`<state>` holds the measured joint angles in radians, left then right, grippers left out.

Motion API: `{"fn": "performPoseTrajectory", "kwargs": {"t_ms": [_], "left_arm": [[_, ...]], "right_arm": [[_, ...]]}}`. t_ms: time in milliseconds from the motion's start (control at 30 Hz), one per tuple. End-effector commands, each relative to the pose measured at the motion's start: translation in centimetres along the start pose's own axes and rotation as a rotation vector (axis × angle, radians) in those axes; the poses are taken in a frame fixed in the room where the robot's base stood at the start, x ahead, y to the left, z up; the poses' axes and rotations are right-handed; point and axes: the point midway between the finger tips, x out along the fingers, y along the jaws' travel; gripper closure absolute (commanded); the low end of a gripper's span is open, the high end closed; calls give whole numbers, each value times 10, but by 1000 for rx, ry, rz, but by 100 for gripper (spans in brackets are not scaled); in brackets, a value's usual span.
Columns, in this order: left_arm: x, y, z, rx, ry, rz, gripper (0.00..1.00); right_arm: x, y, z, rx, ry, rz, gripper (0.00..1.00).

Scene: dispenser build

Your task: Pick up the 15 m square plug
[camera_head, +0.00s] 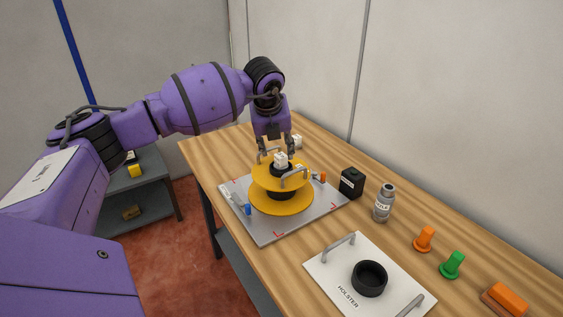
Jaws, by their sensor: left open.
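My left gripper (276,149) points down with its fingers apart, over the back of a yellow spool-shaped dispenser (281,204). A small white block-shaped piece (281,159) sits on the black top of the dispenser, just in front of the fingers in this view. I cannot tell whether the fingers touch it. Another small white piece (297,141) stands on the table behind the gripper. The labels are too small to read, so I cannot tell which piece is the 15 m square plug. My right gripper is out of view.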

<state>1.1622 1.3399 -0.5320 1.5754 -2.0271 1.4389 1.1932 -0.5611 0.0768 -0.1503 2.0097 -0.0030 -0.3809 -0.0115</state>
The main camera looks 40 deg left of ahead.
Motion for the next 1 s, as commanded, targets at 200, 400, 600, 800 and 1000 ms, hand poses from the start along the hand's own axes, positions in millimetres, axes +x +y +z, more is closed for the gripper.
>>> {"fn": "performPoseTrajectory", "kwargs": {"t_ms": [200,400,600,800,1000], "left_arm": [[31,-2,3,-1,1,-1,57],[48,-2,3,0,0,-1,57],[49,-2,3,1,0,-1,57],[48,-2,3,1,0,-1,83],[48,-2,3,1,-1,-2,100]], "right_arm": [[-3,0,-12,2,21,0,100],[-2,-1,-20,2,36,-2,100],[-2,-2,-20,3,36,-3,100],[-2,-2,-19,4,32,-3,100],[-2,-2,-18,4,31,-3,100]]}}
